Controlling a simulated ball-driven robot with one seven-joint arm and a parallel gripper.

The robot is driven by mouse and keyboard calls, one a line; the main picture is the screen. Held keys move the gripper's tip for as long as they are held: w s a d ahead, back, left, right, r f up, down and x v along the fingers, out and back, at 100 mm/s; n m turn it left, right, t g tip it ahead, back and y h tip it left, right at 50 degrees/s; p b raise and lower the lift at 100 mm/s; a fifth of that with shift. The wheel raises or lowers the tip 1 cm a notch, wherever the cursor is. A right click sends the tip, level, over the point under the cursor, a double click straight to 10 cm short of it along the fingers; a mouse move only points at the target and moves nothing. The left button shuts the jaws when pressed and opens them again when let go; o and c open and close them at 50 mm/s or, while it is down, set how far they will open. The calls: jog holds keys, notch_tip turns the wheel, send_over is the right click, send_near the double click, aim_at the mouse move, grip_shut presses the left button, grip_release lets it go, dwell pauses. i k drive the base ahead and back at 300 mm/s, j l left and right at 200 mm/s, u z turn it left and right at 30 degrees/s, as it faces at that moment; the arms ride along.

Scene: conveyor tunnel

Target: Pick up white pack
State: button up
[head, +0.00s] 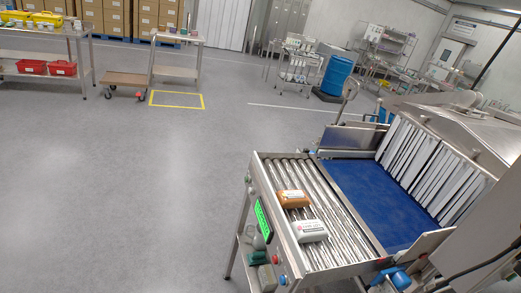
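The white pack (310,231) lies on the metal roller conveyor (342,228) at the lower right of the head view. It has a printed label on top. A brown pack (293,198) lies just behind it on the same rollers. My gripper does not show in this view, so its state and its place relative to the pack are hidden.
A blue belt (375,198) leads from the rollers to a tunnel with white strip curtains (410,165). A green display (263,221) is on the conveyor's left side. A cart (126,79) and a table with red bins (62,68) stand far left. The grey floor left of the conveyor is clear.

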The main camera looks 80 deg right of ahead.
aim_at(310, 230)
jog(key=i+z, duration=0.35)
jog(key=i, duration=0.2)
jog(key=i+j+z, duration=0.2)
jog(key=i+z, duration=0.15)
jog(key=i, duration=0.15)
jog(key=i+l+z, duration=0.1)
jog(key=z, duration=0.35)
jog(key=i+z, duration=0.25)
jog(key=z, duration=0.2)
jog(key=i+z, duration=0.2)
jog(key=z, duration=0.25)
jog(key=i+j+z, duration=0.15)
jog(key=z, duration=0.3)
jog(key=i+l+z, duration=0.15)
jog(key=i+z, duration=0.25)
jog(key=i+l+z, duration=0.1)
jog(key=i+z, duration=0.2)
jog(key=z, duration=0.15)
